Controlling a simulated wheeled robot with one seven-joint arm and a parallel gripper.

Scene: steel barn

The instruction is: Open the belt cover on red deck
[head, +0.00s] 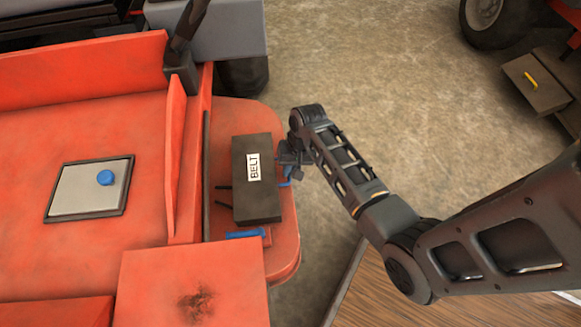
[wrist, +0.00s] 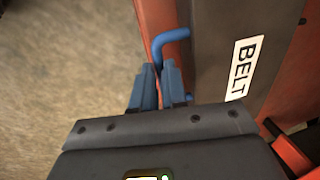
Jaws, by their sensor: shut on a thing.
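The belt cover (head: 257,200) is a dark grey box with a white BELT label, on the red deck (head: 222,128) in the head view. It fills the upper right of the wrist view (wrist: 215,45), with the label at its lower part. A bent blue handle (wrist: 172,37) sticks out from the cover's side; a bit of it shows in the head view (head: 286,183). My gripper (head: 291,163) is at the cover's right side. In the wrist view its blue fingers (wrist: 158,78) are shut on the handle, whose lower end they hide.
A grey panel with a blue knob (head: 105,178) lies on the red bed at left. A red upright (head: 172,165) stands left of the cover. A blue part (head: 246,235) lies at its near end. A wooden surface (head: 370,295) is at lower right. Concrete floor lies beyond the deck.

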